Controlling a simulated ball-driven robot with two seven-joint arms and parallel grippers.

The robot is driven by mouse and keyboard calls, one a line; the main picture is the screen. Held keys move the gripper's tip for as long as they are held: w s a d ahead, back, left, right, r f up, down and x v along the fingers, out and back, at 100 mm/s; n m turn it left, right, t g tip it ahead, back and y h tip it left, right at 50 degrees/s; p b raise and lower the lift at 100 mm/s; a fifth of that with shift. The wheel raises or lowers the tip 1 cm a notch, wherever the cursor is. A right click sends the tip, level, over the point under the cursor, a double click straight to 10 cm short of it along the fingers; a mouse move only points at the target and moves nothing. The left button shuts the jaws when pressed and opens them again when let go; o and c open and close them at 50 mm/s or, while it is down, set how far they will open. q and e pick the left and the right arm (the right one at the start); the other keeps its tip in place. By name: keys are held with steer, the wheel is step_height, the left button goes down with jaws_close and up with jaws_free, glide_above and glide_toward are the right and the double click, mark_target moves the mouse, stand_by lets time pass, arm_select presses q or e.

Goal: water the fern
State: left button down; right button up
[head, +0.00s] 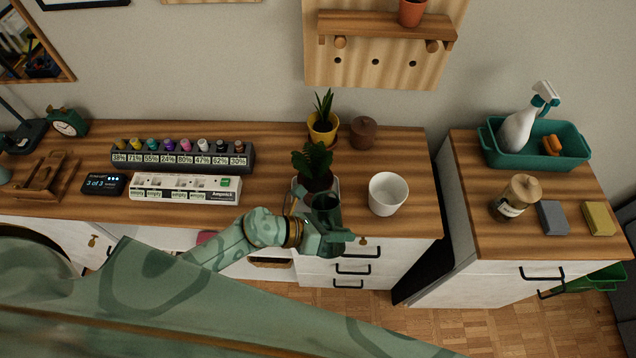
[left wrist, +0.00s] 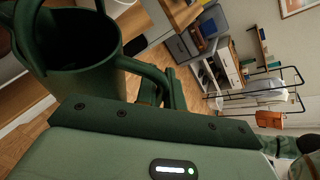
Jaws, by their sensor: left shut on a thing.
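A bushy dark green plant (head: 312,158), which looks like the fern, stands in a pale pot near the desk's front edge. A dark green watering can (head: 327,207) is right in front of it, its open top facing up toward the head camera. My left gripper (head: 322,240) is shut on the can, at its handle side. The can partly hides the plant's pot. In the left wrist view the can (left wrist: 80,72) fills the upper left, with its dark opening and handle showing. I cannot tell if there is water in it. My right gripper is not in view.
A spiky plant in a yellow pot (head: 323,128) and a brown lidded pot (head: 363,133) stand behind. An empty white pot (head: 388,194) is to the right. The right cabinet holds a teal tray (head: 515,155) and a jar (head: 514,200).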

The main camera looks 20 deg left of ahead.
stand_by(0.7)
arm_select(q)
steer(key=shift+s+d+f, duration=0.2)
steer(key=shift+s+f, duration=0.1)
steer(key=shift+f, duration=0.05)
steer(key=s+d+f+m+t+y+b, duration=0.1)
steer(key=s+d+f+m+t+b, duration=0.2)
steer(key=s+f+m+b, duration=0.1)
steer(key=shift+s+f+b, duration=0.55)
steer(key=shift+f+b, duration=0.7)
steer(key=shift+f, duration=0.2)
steer(key=shift+d, duration=0.1)
stand_by(0.7)
